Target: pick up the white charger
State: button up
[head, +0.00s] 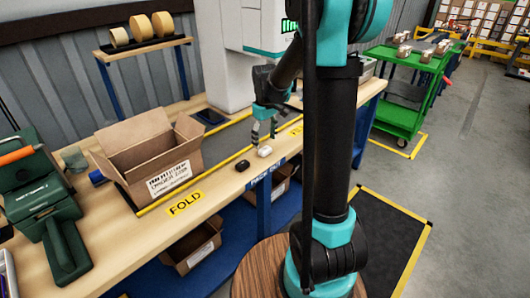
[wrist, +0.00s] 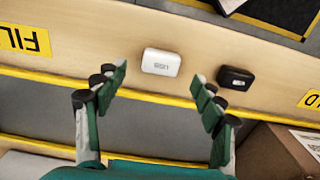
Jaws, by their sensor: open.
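The white charger (wrist: 161,62) lies on the wooden bench edge in the wrist view, a small rounded block with grey lettering on top. It also shows in the head view (head: 264,151). My gripper (wrist: 161,85) is open, with its two green-padded fingers apart. In the wrist view the charger appears just beyond the fingertips, between their lines, nearer the left finger. In the head view my gripper (head: 264,136) hangs above and close to the charger. Nothing is between the fingers. The height gap cannot be told exactly.
A small black block (wrist: 235,78) lies right of the charger in the wrist view, close to the right finger; it also shows in the head view (head: 242,166). A green tape dispenser (head: 45,205) is at left.

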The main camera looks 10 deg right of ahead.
aim_at(265, 149)
jog(key=shift+f, duration=2)
jog(key=c, duration=1.3)
